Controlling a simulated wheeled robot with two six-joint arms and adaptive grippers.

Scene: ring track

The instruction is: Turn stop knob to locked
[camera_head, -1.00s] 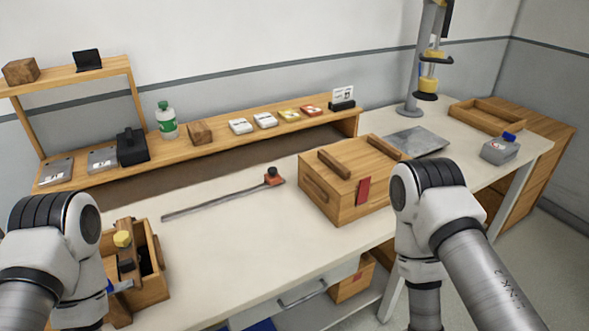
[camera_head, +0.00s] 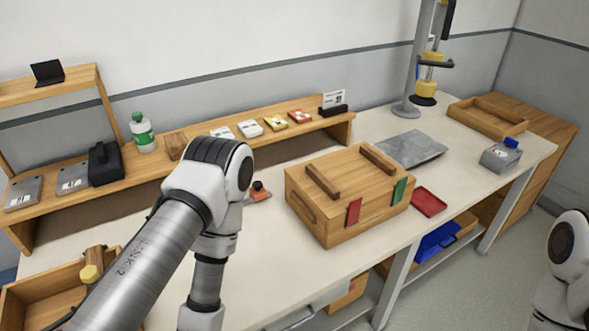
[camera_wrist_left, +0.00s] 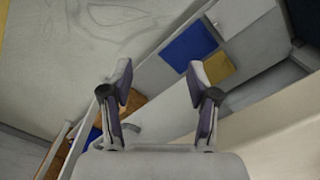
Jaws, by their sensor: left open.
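A small orange stop block with a dark knob on top (camera_head: 259,190) lies on the table in the head view, just right of my left arm. The metal rail it sits on is almost wholly hidden behind that arm. I cannot tell which way the knob is turned. My left gripper (camera_wrist_left: 160,78) is open and empty in the left wrist view, with no knob or rail between its fingers. In the head view my left arm hangs down in front of the table and its gripper is out of frame. My right gripper is not in view.
A wooden box (camera_head: 330,218) with red and green tabs stands right of the stop block. A red tray (camera_head: 428,202) and a grey plate (camera_head: 410,149) lie beyond it. An open wooden crate (camera_head: 30,296) is at front left. A shelf (camera_head: 290,133) runs along the back.

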